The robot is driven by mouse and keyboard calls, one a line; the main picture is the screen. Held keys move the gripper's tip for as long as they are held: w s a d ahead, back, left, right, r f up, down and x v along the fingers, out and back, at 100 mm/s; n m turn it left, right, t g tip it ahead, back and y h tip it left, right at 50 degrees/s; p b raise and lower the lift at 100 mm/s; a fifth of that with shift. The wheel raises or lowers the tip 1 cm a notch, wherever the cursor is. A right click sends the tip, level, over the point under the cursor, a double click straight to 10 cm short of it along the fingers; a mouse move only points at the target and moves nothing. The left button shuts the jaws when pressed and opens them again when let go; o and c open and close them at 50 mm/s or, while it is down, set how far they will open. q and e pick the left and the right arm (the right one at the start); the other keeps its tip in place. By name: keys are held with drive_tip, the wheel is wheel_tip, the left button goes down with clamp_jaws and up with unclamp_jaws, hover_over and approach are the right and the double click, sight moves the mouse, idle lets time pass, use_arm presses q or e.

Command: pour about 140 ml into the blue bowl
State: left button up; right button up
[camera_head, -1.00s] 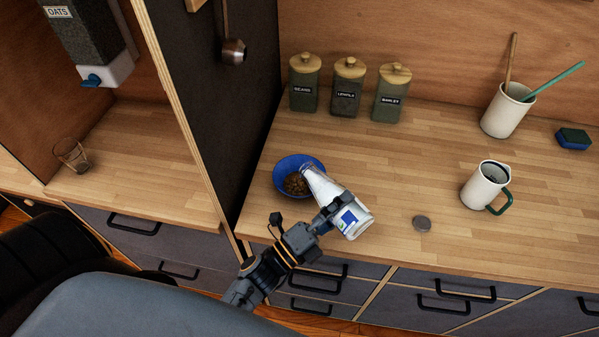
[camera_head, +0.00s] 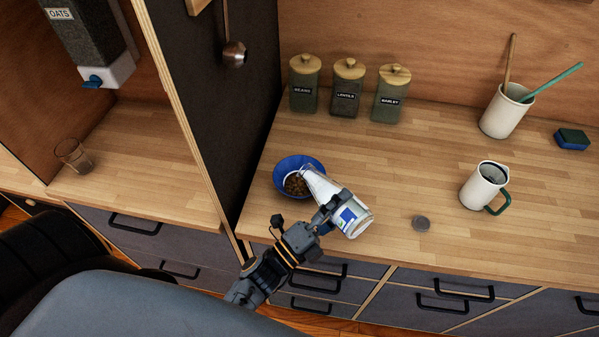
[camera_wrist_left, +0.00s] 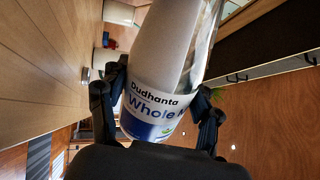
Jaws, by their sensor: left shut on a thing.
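The blue bowl (camera_head: 290,165) stands on the wooden counter and has brown bits of food (camera_head: 297,185) in it. My left gripper (camera_head: 331,211) is shut on a clear milk bottle (camera_head: 350,219) with a blue and white label. The bottle is tilted, its mouth at the bowl's right rim and its base to the lower right. White milk shows inside the bottle, and a white streak shows at its mouth over the bowl. In the left wrist view the bottle (camera_wrist_left: 160,95) sits between both fingers, its label reading "Dudhanta Whole". My right gripper is not in view.
A white mug (camera_head: 481,187) with a green handle stands further right. Lidded jars (camera_head: 347,92) line the back. A dark partition (camera_head: 222,110) rises left of the bowl.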

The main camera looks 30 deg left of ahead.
use_arm(q)
drive_tip(key=shift+s+d+r, duration=0.1)
drive_tip(key=shift+d+r, duration=0.1)
drive_tip(key=shift+d, duration=0.05)
drive_tip(key=shift+r+n+p, duration=0.15)
drive_tip(key=shift+n+p, duration=0.15)
idle(0.8)
drive_tip(key=f+m+b, duration=0.2)
drive_tip(key=m+b, duration=0.1)
drive_tip(key=d+f+m+h+b, duration=0.1)
drive_tip(key=m, duration=0.1)
drive_tip(key=shift+s+f+g, duration=0.15)
drive_tip(key=shift+s+g, duration=0.15)
drive_tip(key=shift+s, duration=0.05)
drive_tip(key=shift+d+r+m+h, duration=0.1)
drive_tip(key=shift+r+m+h, duration=0.15)
drive_tip(key=shift+m+h, duration=0.05)
drive_tip(key=shift+w+a+r+m+g+h, duration=0.1)
drive_tip(key=shift+r+m+g+h, duration=0.1)
drive_tip(key=shift+m, duration=0.25)
drive_tip(key=shift+a+r+m+g+h, duration=0.1)
drive_tip(key=shift+r+m+g, duration=0.1)
drive_tip(key=shift+m, duration=0.25)
